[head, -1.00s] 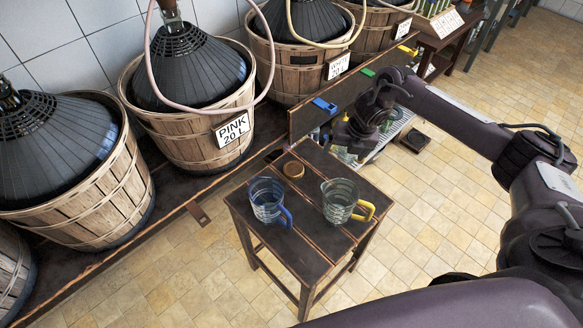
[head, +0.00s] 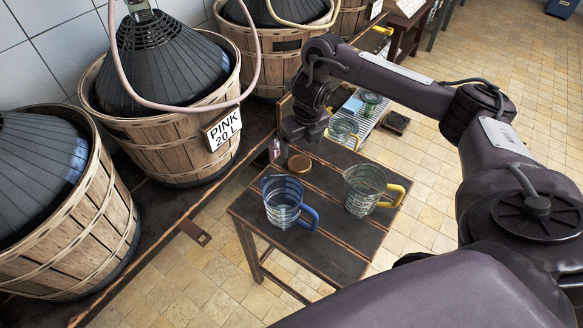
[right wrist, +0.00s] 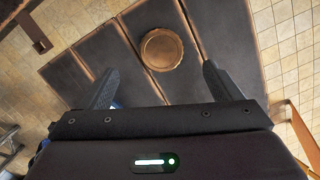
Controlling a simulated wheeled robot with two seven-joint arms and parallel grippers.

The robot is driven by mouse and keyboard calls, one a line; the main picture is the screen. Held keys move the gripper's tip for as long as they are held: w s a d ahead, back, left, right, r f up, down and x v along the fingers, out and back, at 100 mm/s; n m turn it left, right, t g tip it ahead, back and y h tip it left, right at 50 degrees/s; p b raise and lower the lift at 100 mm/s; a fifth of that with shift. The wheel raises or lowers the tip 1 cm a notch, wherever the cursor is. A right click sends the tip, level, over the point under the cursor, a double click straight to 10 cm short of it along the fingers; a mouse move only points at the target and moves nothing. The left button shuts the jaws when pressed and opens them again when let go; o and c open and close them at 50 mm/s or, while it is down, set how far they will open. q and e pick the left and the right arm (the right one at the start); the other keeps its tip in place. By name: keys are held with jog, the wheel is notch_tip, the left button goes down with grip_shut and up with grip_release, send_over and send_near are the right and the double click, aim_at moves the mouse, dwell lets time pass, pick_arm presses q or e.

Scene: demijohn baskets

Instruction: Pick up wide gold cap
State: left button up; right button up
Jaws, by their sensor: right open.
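The wide gold cap (head: 299,164) lies flat on the dark wooden stool (head: 335,266), near its back edge. In the right wrist view the round cap (right wrist: 161,50) sits on the dark slats, just beyond and between the two fingers. My right gripper (head: 303,131) is above and slightly behind the cap, pointing down, apart from it. In the right wrist view my right gripper (right wrist: 158,74) is open with nothing between its fingers. My left gripper is not in view.
A blue-handled glass jug (head: 284,203) and a yellow-handled glass jug (head: 366,190) stand on the stool in front of the cap. A basket labelled PINK 20 L (head: 165,147) stands at left. A rack with glass jugs (head: 366,112) is behind. Open tiled floor lies right.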

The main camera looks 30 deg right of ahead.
aim_at(300, 162)
notch_tip(300, 162, down, 2)
jog(key=shift+w+f+b, duration=0.1)
jog(key=shift+b, duration=0.3)
jog(key=shift+d+f, duration=0.1)
jog(key=shift+f, duration=0.45)
jog(key=f+b, duration=0.1)
jog(key=f, duration=0.3)
jog(key=shift+w+f+b, duration=0.2)
jog(key=shift+f+b, duration=0.05)
jog(key=shift+b, duration=0.1)
jog(key=c, duration=1.1)
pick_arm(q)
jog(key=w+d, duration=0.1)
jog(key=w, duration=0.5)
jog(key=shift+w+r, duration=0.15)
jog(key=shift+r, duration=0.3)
pick_arm(e)
jog(key=shift+o, duration=0.2)
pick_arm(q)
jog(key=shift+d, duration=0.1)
pick_arm(e)
jog(key=shift+r, duration=0.1)
